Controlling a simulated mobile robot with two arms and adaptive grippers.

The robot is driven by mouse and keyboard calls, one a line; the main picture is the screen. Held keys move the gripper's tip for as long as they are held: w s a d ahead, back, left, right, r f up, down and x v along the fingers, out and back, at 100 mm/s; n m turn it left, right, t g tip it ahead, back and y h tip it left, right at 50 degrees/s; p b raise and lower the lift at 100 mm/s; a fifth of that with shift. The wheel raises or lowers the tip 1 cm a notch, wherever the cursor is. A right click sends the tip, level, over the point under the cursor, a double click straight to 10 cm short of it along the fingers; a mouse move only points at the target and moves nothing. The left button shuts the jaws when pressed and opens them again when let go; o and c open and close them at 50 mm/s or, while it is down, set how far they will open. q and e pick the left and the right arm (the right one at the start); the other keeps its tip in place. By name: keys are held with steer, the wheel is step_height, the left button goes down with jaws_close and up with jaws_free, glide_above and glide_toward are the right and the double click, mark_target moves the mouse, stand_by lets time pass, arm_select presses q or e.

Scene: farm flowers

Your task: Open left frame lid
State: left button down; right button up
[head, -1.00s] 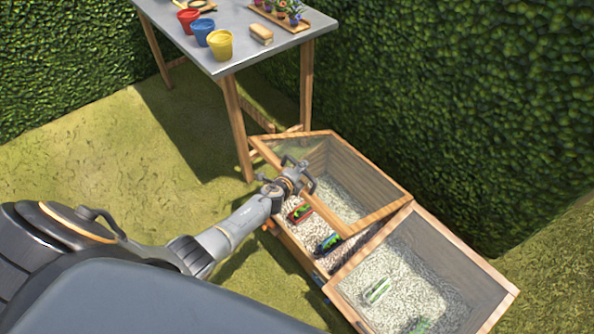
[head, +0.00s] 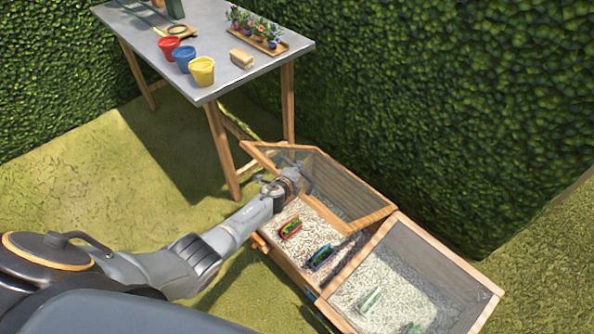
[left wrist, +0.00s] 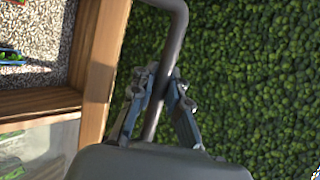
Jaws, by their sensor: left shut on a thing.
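The left frame lid (head: 372,218) is a wood-edged clear panel. It is tilted up, its front edge raised above the left frame (head: 283,262), with a gap to the gravel below. My left gripper (head: 300,174) is at the lid's raised front edge. In the left wrist view my left gripper (left wrist: 160,95) is shut around the grey bar handle (left wrist: 176,38), with the lid's wooden edge (left wrist: 102,70) beside it. My right gripper is out of view.
The right frame (head: 345,276) adjoins on the right, its clear lid looking shut. A red tray (head: 290,227) and a blue tray (head: 320,257) lie on the left frame's gravel. A metal table (head: 235,75) with pots stands behind left; a hedge (head: 460,110) is behind.

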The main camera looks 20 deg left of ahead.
arm_select(q)
steer(key=shift+w+r, duration=0.1)
steer(key=c, duration=1.3)
jaws_free()
steer(key=shift+r, duration=0.1)
steer(key=shift+a, duration=0.1)
steer(key=shift+s+a+r, duration=0.15)
steer(key=shift+s+r, duration=0.2)
steer(key=shift+s, duration=0.15)
steer(key=shift+d+f+v, duration=0.1)
steer(key=shift+v, duration=2.7)
steer(key=shift+d+f+v, duration=0.1)
steer(key=shift+v, duration=2.65)
steer(key=shift+s+f, duration=0.1)
